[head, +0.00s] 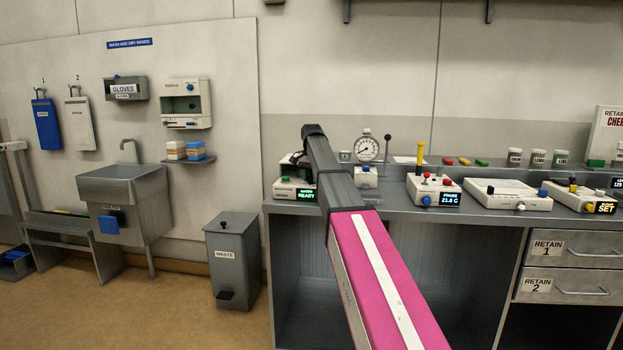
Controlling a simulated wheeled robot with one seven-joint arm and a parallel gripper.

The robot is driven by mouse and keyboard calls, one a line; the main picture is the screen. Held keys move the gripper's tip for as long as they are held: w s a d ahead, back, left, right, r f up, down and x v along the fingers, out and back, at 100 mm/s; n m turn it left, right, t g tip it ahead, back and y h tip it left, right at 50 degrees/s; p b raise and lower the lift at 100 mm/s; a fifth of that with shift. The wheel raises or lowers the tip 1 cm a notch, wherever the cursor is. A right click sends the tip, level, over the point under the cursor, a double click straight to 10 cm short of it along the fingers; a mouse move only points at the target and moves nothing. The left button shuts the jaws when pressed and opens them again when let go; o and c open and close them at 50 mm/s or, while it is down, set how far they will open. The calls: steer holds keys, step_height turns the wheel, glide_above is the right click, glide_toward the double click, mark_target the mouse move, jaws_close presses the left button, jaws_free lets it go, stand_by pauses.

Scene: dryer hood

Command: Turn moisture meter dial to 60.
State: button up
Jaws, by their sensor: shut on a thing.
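A small white instrument (284,190) stands at the left end of the grey bench. My gripper (299,158) is over this instrument, partly hidden by my dark wrist. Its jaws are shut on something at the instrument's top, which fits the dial. The dial, its pointer and its scale cannot be made out.
Right of my wrist stand a round gauge (367,149) and a small white box with a blue knob (365,177). A waste bin (232,262) stands left of the bench.

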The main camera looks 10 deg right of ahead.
steer(key=n, duration=0.5)
steer(key=shift+n, duration=0.3)
steer(key=n, duration=0.5)
steer(key=shift+n, duration=0.3)
steer(key=o, duration=0.9)
steer(key=shift+r, duration=0.1)
steer(key=shift+r, duration=3.65)
